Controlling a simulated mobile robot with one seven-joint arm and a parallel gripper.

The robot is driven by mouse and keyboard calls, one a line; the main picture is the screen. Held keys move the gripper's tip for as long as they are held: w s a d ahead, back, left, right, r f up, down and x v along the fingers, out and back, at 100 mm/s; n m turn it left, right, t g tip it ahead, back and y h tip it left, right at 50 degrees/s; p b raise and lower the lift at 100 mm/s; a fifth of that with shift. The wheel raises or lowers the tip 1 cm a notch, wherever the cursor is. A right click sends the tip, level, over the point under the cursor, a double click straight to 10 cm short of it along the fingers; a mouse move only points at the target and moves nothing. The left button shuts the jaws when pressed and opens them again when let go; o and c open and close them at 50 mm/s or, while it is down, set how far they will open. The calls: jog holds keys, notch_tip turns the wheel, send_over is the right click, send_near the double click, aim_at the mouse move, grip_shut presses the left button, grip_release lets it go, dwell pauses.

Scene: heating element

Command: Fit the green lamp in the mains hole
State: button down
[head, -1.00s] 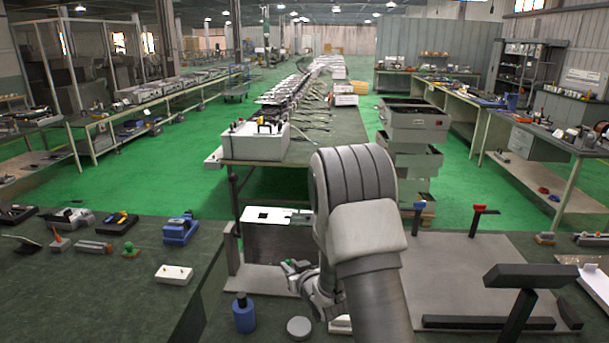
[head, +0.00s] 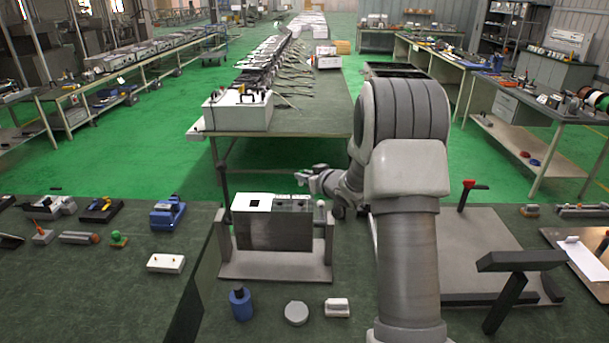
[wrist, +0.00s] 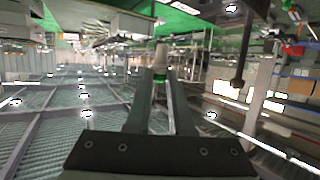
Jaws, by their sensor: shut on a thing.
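My gripper (head: 303,178) is above and behind the right part of the fixture, its fingers pointing left. In the wrist view my gripper (wrist: 160,82) is shut on a small part with a green band and a pale end, taken to be the green lamp (wrist: 160,72). The lamp is too small to make out in the head view. The heating element box (head: 275,230) stands in a grey fixture. I cannot tell which is the mains hole.
A blue bottle (head: 241,304), a round grey disc (head: 296,313) and a small white block (head: 337,307) lie in front of the fixture. A green-topped part (head: 118,239) and a white block (head: 165,263) lie on the left bench. A grey press stand (head: 520,262) is at right.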

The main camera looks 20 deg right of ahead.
jog(key=b, duration=0.5)
send_over(305, 209)
jog(key=shift+w+f, duration=0.1)
jog(key=shift+f, duration=2.8)
jog(key=shift+f+b, duration=1.7)
jog(key=shift+f, duration=0.15)
jog(key=c, duration=0.7)
grip_release()
jog(key=shift+r, duration=0.1)
jog(key=v, duration=1.7)
jog(key=shift+s+b, duration=0.2)
jog(key=shift+b, duration=0.15)
